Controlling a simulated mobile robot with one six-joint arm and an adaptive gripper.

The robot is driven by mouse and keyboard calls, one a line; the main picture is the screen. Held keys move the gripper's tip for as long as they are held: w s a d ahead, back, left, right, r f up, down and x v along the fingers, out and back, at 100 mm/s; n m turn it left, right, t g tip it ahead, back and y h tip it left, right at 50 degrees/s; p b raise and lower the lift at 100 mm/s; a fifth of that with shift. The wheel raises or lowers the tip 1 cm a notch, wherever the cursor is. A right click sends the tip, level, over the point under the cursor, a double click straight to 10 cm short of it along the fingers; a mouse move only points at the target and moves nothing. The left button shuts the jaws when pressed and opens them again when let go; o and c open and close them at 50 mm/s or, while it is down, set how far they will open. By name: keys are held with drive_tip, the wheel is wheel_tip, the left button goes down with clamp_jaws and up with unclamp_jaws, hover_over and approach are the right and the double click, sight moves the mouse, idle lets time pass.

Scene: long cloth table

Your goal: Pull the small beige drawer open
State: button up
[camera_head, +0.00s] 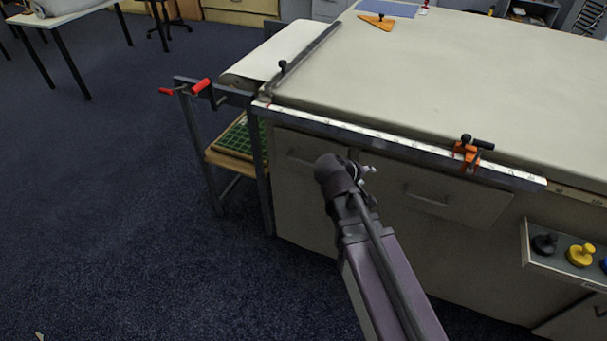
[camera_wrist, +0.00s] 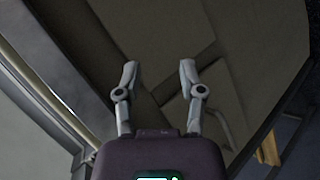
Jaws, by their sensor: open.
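Two beige drawer fronts sit side by side under the long table's edge in the head view. The left drawer (camera_head: 290,146) has a slim bar handle, and the right drawer (camera_head: 470,200) has a similar handle (camera_head: 427,199). A pale bar, apparently a handle (camera_wrist: 223,130), shows right of the right finger.
A metal ruler rail (camera_head: 390,145) with an orange clamp (camera_head: 467,152) runs along the table edge above the drawers. A side frame with red handles (camera_head: 200,86) stands at left. A shelf with coloured knobs (camera_head: 580,255) juts out at right. Blue carpet (camera_head: 120,200) is clear at left.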

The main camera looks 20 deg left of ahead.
drive_tip(key=s+a+f+n+t+y+b, duration=0.15)
drive_tip(key=a+f+n+t+b, duration=0.3)
drive_tip(key=a+b, duration=0.6)
drive_tip(key=n+t+y+b, duration=0.2)
drive_tip(key=n+y, duration=0.1)
approach(304, 162)
drive_tip(key=f+v, duration=0.1)
drive_tip(key=v, duration=0.2)
drive_tip(key=shift+s+a+r+h, duration=0.2)
drive_tip(key=shift+s+a+h, duration=0.1)
drive_tip(key=shift+a, duration=0.1)
drive_tip(key=shift+w, duration=0.15)
drive_tip(key=b+x, duration=0.2)
drive_tip(key=x, duration=1.1)
drive_tip(key=shift+w+d+b, duration=0.1)
drive_tip(key=shift+w+b, duration=0.25)
drive_tip(key=shift+b, duration=0.05)
drive_tip(key=shift+c, duration=0.2)
clamp_jaws()
